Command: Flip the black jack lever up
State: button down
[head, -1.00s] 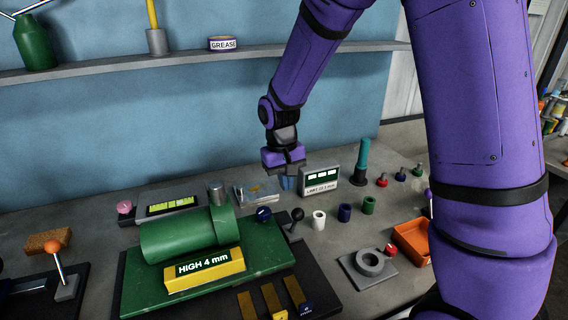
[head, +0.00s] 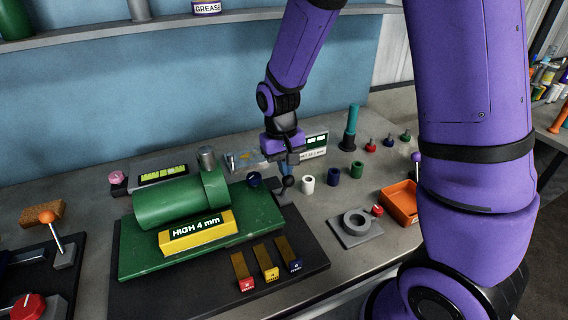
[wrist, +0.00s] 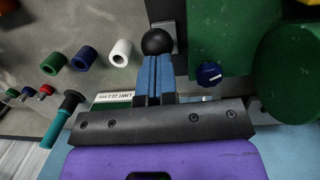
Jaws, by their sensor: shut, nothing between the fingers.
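The black jack lever, with a round black ball knob (head: 288,181), stands at the right end of the green machine plate (head: 135,258). In the wrist view the knob (wrist: 157,41) is just beyond the tips of my blue fingers. My gripper (head: 285,170) points down close to the knob; its fingers (wrist: 154,62) are shut together and empty. I cannot tell whether the tips touch the knob. Most of the lever's shaft is hidden beneath the knob in the wrist view.
A green cylinder (head: 168,204) and a blue knob (head: 254,180) lie left of my gripper. White (head: 308,184), blue (head: 331,176) and green (head: 357,170) bushings stand to its right. An instrument box (head: 317,144) is behind. An orange tray (head: 399,203) is farther right.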

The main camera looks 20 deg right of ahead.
jog(key=shift+s+f, duration=0.15)
jog(key=shift+s, duration=0.05)
